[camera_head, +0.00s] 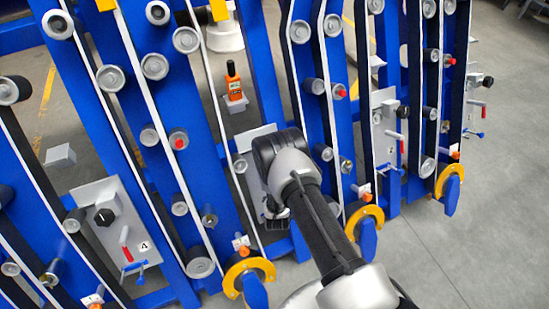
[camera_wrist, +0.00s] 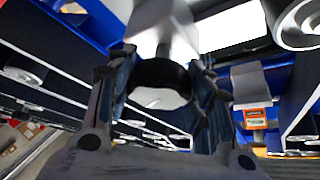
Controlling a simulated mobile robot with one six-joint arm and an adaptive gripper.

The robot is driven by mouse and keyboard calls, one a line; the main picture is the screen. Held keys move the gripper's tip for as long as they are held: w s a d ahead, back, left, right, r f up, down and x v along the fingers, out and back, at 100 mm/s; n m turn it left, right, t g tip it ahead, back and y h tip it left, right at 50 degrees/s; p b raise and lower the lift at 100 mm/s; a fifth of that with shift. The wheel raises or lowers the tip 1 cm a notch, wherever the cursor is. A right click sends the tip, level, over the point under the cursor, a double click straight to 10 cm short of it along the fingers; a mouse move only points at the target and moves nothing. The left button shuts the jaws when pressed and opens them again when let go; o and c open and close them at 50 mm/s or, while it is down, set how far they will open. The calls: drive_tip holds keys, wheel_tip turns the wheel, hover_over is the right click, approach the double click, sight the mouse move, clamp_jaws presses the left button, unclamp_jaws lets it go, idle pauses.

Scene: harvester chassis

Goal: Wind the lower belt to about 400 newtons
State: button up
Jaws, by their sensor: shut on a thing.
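In the wrist view my gripper (camera_wrist: 163,68) is shut on a black knob (camera_wrist: 158,72) with a grey face, one finger on each side. In the head view my arm hides this knob and most of my gripper (camera_head: 272,208). Black belts with white edges (camera_head: 205,75) run over grey rollers on the blue frames; I cannot tell which one is the lower belt. An orange handheld meter (camera_head: 234,87) stands on a small grey bracket left of my arm. It also shows in the wrist view (camera_wrist: 254,116), right of my gripper; its reading is not legible.
A grey panel marked 4 (camera_head: 108,222) at the left carries another black knob (camera_head: 104,216) and a red-handled lever (camera_head: 124,240). A similar panel (camera_head: 384,128) is at the right. Yellow guards (camera_head: 260,266) jut out along the bottom. Grey floor at the right is clear.

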idle(0.3)
drive_tip(key=o, duration=1.1)
drive_tip(key=shift+c, duration=0.2)
drive_tip(key=s+r, duration=0.1)
drive_tip(key=s, duration=1.1)
drive_tip(key=shift+r, duration=0.2)
drive_tip(key=shift+w, duration=0.1)
